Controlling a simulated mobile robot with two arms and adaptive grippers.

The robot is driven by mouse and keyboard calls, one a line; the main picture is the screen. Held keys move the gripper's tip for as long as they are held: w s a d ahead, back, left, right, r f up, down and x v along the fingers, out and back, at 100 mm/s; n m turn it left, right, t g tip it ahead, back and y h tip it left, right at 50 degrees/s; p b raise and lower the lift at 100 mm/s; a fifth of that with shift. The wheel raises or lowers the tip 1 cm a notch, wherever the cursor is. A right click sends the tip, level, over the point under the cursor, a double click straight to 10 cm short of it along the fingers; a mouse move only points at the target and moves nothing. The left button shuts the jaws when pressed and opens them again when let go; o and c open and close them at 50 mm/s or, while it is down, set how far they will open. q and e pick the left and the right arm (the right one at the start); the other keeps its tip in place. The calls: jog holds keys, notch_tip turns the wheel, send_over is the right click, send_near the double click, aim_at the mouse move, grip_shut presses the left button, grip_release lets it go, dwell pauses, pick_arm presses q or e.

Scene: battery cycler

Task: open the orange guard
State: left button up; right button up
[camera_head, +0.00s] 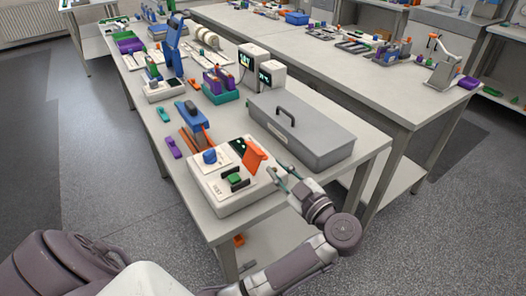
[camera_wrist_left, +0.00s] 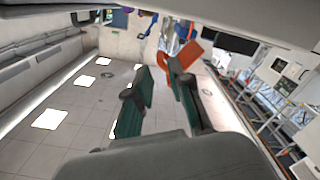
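The orange guard (camera_head: 254,156) stands up at a tilt from the top of a white control box (camera_head: 222,205). A green button (camera_head: 234,179) between dark sides and a blue knob (camera_head: 210,156) are on the same box, and the button is uncovered.
A grey lidded case (camera_head: 300,130) with a dark handle lies just behind the control box. A blue and orange clamp-like device (camera_head: 193,125) stands behind the box to the left. The bench edge is close in front, with open floor (camera_head: 110,200) to the left.

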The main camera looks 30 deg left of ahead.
aim_at(263, 154)
pick_arm(q)
jog(key=x, duration=0.7)
jog(key=shift+w+a+p, duration=0.1)
jog(key=shift+a+p, duration=0.05)
jog(key=shift+p, duration=0.25)
grip_shut()
